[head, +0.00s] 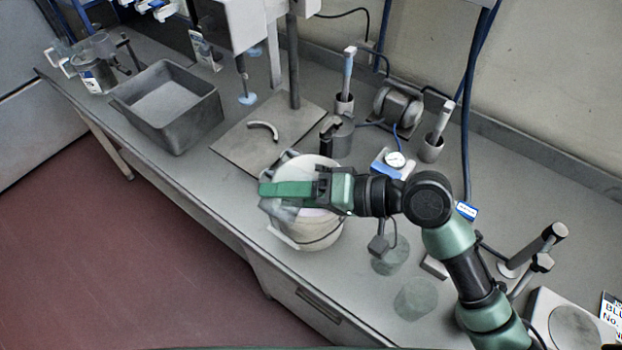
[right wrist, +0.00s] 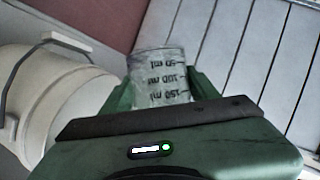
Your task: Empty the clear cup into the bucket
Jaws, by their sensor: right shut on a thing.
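The clear cup (right wrist: 160,70) has dark ml markings and sits between the fingers of my right gripper (right wrist: 160,92) in the right wrist view. In the head view my right gripper (head: 288,189) is shut on it over the cream bucket (head: 312,236). Part of the cup (head: 277,209) shows grey and translucent at the bucket's left rim. The gripper hides much of the cup and of the bucket's mouth. The bucket also shows in the right wrist view (right wrist: 70,95), to the left of the cup. I cannot tell the cup's exact tilt or its contents. My left gripper is not in view.
A grey open bin (head: 168,128) stands at the bench's left. The bench's front edge runs close by the bucket.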

